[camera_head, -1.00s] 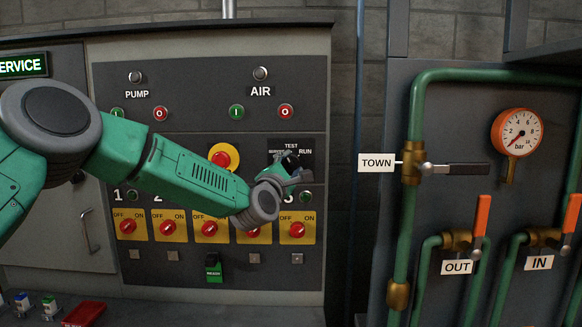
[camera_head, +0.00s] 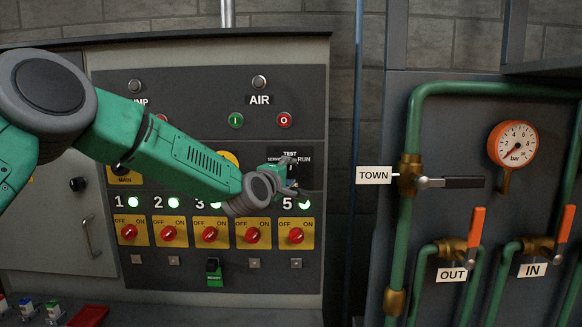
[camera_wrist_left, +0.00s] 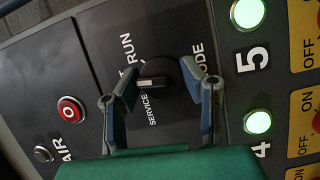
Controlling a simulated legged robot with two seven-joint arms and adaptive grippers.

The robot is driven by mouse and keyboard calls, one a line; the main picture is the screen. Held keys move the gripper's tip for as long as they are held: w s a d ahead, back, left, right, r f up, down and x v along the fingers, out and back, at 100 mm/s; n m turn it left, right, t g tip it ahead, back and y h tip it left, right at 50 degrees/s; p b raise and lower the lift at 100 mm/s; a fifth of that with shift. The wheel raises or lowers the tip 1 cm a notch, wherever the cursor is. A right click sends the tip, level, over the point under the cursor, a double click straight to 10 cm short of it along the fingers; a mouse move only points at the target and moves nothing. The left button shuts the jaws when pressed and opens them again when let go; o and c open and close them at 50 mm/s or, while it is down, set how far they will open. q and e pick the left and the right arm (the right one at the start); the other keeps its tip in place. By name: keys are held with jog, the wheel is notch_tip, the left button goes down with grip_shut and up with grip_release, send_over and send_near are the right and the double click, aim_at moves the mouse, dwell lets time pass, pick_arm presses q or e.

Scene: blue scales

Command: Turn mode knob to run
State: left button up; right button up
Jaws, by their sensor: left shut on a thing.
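The black mode knob (camera_wrist_left: 174,78) sits on the dark panel in the left wrist view, between the fingers of my left gripper (camera_head: 284,174). The gripper is shut on it, one finger on each side. The knob's light pointer mark faces left in that view, towards the panel's top. The SERVICE label (camera_wrist_left: 151,108) is below it, the RUN label (camera_wrist_left: 127,48) is above and to the left, and the MODE label is partly hidden by a finger. The TEST label (camera_head: 289,154) shows in the head view, where my gripper hides most of the knob. My right gripper is not in view.
Green lamps (camera_head: 303,203) glow above a row of red OFF/ON switches (camera_head: 297,236). My arm covers part of the yellow-backed button (camera_head: 230,158). The red O button (camera_head: 284,120) is above the knob. Pipes with valves and a gauge (camera_head: 514,145) stand at the right.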

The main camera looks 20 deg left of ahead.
pick_arm(q)
jog(key=shift+f+m+g+p, duration=0.1)
jog(key=shift+m+g+p, duration=0.3)
jog(key=shift+m+p, duration=0.4)
jog(key=m+p, duration=0.1)
jog(key=p, duration=0.1)
jog(key=m+g+y+p, duration=0.1)
jog(key=m+p, duration=0.1)
jog(key=m+g+p, duration=0.1)
jog(key=m+p, duration=0.1)
jog(key=shift+r+y, duration=0.3)
jog(key=shift+y, duration=0.1)
jog(key=shift+m+g+y+p, duration=0.3)
jog(key=shift+m+y+p, duration=0.1)
jog(key=shift+m+p, duration=0.5)
jog(key=shift+w+m+g+y+p, duration=0.1)
jog(key=shift+m+g+y+p, duration=0.25)
jog(key=shift+m, duration=0.25)
jog(key=o, duration=1.1)
jog(key=shift+w, duration=0.1)
jog(key=shift+o, duration=0.2)
